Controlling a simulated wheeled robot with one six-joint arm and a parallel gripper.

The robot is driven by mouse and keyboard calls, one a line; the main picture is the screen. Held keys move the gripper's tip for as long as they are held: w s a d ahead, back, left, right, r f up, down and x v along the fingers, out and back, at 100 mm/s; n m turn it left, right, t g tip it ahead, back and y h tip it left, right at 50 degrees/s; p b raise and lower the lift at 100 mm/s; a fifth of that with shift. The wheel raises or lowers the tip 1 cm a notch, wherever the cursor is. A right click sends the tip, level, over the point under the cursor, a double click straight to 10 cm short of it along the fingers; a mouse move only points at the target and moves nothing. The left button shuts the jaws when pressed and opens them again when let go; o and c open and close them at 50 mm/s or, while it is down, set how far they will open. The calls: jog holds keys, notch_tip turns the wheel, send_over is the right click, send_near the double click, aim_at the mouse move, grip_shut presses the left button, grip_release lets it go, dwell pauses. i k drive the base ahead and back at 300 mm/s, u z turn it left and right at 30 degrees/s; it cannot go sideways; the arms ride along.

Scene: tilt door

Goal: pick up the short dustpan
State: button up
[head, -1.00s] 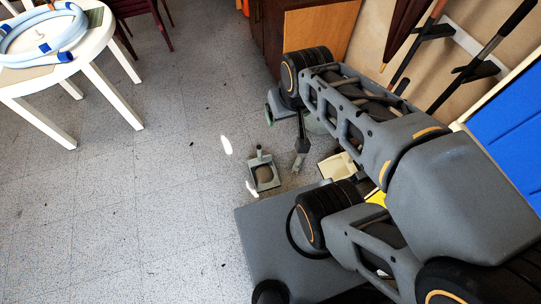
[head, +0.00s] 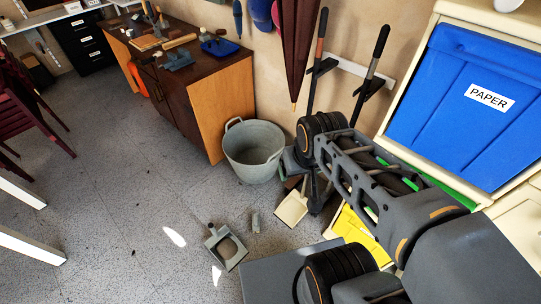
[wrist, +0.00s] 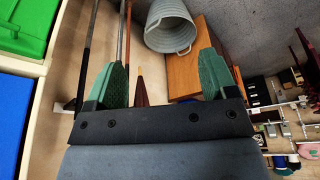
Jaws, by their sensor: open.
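A grey dustpan (head: 226,246) with a short upright handle lies on the speckled floor in the head view, left of my arm. A cream dustpan (head: 292,208) stands on the floor further right, by the foot of my arm's far end; its handle is partly hidden. I cannot tell its handle length. My gripper (wrist: 158,78) is open and empty, its two green fingers wide apart in the wrist view. In the head view it is mostly hidden behind my arm. It is away from the grey dustpan, which does not show in the wrist view.
A grey bucket (head: 253,150) stands beside the wooden cabinet (head: 223,103). Long-handled tools and a closed umbrella (head: 297,45) hang on the wall.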

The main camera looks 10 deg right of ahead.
aim_at(224, 245)
jog(key=u, duration=0.5)
jog(key=k, duration=0.55)
jog(key=u, duration=1.65)
jog(key=i, duration=1.6)
jog(key=z, duration=0.95)
